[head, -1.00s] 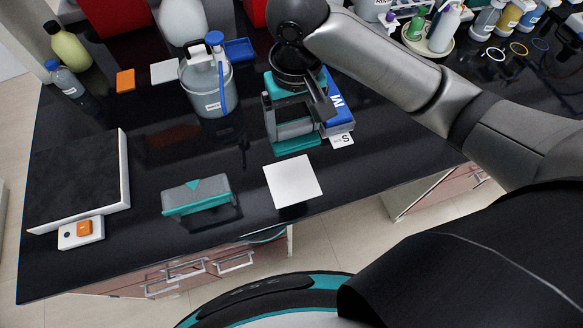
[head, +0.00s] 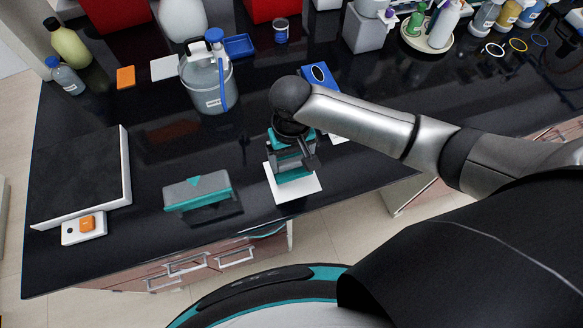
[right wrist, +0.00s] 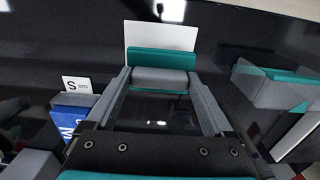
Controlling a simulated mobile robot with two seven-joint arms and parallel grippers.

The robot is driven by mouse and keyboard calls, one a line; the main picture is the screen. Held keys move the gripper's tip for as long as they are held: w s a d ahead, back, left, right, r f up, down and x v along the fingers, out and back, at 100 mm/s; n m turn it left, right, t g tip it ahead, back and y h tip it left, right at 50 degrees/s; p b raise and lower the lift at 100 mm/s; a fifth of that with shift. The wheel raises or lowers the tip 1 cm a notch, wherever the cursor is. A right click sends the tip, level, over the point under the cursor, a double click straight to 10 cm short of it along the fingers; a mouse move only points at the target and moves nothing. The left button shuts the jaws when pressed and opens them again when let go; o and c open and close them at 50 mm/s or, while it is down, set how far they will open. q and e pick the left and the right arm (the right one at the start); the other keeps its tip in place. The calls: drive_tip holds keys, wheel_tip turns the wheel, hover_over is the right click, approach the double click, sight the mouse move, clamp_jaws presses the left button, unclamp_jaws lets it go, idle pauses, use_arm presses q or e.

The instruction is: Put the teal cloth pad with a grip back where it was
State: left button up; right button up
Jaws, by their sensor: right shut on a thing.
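The teal cloth pad (head: 295,177) with its grey grip is in my right gripper (head: 291,161). In the head view the pad is over the white square mat (head: 311,189) near the table's front edge. In the right wrist view the pad (right wrist: 163,57) lies across the ends of my two fingers, which are shut on its grip (right wrist: 160,76). There the mat (right wrist: 161,35) shows just beyond the pad. I cannot tell whether the pad touches the mat. My left gripper is out of view.
A grey block with teal edge and triangle (head: 198,188) is left of the mat. Beyond stand a bucket (head: 208,85), blue box (head: 318,76) and white dispenser (head: 364,29). A black-topped slab (head: 76,178) lies far left. Dark table between block and mat is clear.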

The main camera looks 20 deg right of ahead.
sight(291, 170)
drive_tip(key=shift+f+b, duration=0.35)
drive_tip(key=shift+f, duration=2.05)
drive_tip(key=o, duration=0.9)
drive_tip(key=shift+f, duration=0.1)
wheel_tip(291, 170, up, 12)
drive_tip(key=shift+r+p, duration=0.15)
drive_tip(key=shift+p, duration=0.7)
